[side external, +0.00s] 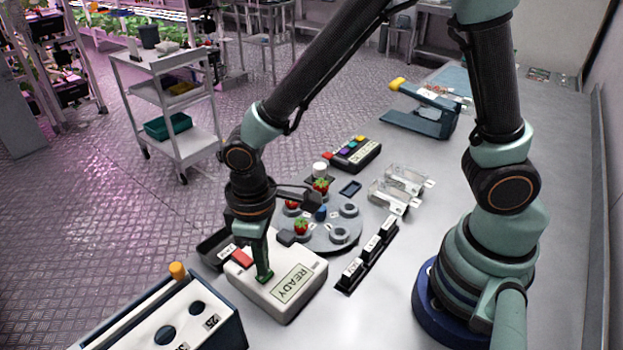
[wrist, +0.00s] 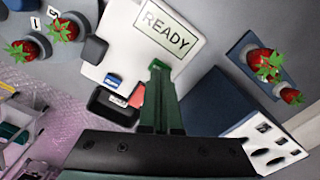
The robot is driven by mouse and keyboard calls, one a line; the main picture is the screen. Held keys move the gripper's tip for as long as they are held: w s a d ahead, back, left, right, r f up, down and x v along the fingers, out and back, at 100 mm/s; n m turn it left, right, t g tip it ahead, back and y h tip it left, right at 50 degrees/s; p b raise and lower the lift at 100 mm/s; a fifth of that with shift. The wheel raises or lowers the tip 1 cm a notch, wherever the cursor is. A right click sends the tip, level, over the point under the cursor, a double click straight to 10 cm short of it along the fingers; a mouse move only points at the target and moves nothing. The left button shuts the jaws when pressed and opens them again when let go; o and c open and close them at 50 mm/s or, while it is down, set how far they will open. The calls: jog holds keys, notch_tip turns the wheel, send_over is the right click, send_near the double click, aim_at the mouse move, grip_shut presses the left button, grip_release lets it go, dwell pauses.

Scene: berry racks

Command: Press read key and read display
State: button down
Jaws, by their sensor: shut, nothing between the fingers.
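The white reader box (side external: 290,305) sits on the bench, with a display (side external: 293,284) that reads READY. The display (wrist: 166,33) also reads READY in the wrist view. A red key (side external: 242,258) is on the box's left part; it also shows in the wrist view (wrist: 138,96), just left of my fingers. My gripper (side external: 264,277) is shut and empty, pointing down over the box top between the red key and the display. In the wrist view its fingertips (wrist: 158,66) are near the display's lower edge. I cannot tell whether they touch the box.
A round grey carousel (side external: 322,235) with strawberries stands behind the box. A dark tray (wrist: 112,105) is beside the box. A box with round holes (side external: 175,320) is at front left. A rack of black-and-white blocks (side external: 366,257) lies to the right.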

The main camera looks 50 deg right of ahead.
jog(key=shift+f, duration=0.6)
notch_tip(320, 180, up, 8)
dwell(1.2)
jog(key=d+r+m+t, duration=0.2)
jog(key=d+r, duration=0.3)
jog(key=d, duration=0.4)
jog(key=d+r+m+t, duration=0.3)
jog(key=d+r, duration=0.3)
jog(key=d, duration=0.3)
jog(key=shift+s+d+r+m+t, duration=0.3)
jog(key=shift+s+d+m, duration=0.1)
jog(key=shift+m, duration=0.1)
